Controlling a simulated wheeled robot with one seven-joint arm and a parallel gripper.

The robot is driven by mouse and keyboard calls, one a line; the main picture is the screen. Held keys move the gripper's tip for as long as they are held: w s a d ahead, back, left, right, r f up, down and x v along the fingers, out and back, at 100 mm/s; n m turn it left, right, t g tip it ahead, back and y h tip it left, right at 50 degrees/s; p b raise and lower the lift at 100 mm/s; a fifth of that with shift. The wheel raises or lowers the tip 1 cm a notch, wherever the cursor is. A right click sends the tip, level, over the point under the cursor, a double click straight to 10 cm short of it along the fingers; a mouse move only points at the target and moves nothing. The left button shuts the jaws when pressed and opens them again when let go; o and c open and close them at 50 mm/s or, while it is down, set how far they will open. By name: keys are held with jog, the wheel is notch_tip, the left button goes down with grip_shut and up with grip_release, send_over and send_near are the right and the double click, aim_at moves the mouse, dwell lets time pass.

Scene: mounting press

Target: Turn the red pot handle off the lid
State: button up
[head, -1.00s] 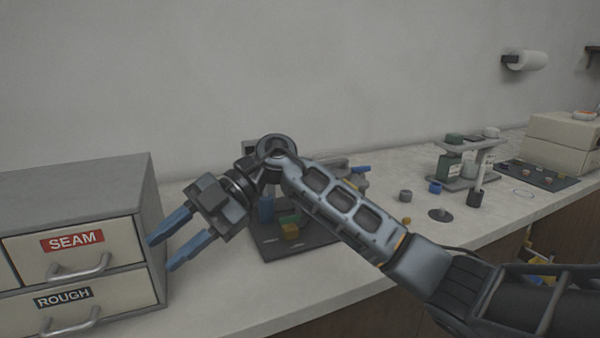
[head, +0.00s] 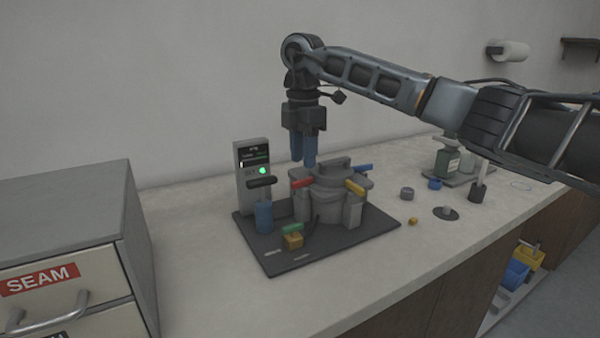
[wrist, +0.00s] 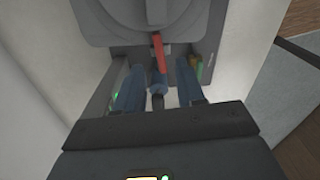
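The red pot handle (head: 301,183) sticks out from the rim of the grey pot on the left side of the lid (head: 338,171). In the wrist view the red handle (wrist: 158,52) runs from the lid's rim towards the gap between my fingers. My gripper (head: 303,164) points straight down above the red handle, with a small gap visible over it. Its two blue fingers are apart with nothing held between them, as the wrist view also shows. A yellow handle (head: 354,187) and a blue handle (head: 363,167) also sit around the lid.
The press stands on a dark base plate (head: 275,262). A grey drawer cabinet (head: 70,205) is at left. Front counter is clear.

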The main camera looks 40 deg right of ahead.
aim_at(303, 179)
jog(key=shift+f, duration=2.55)
grip_shut()
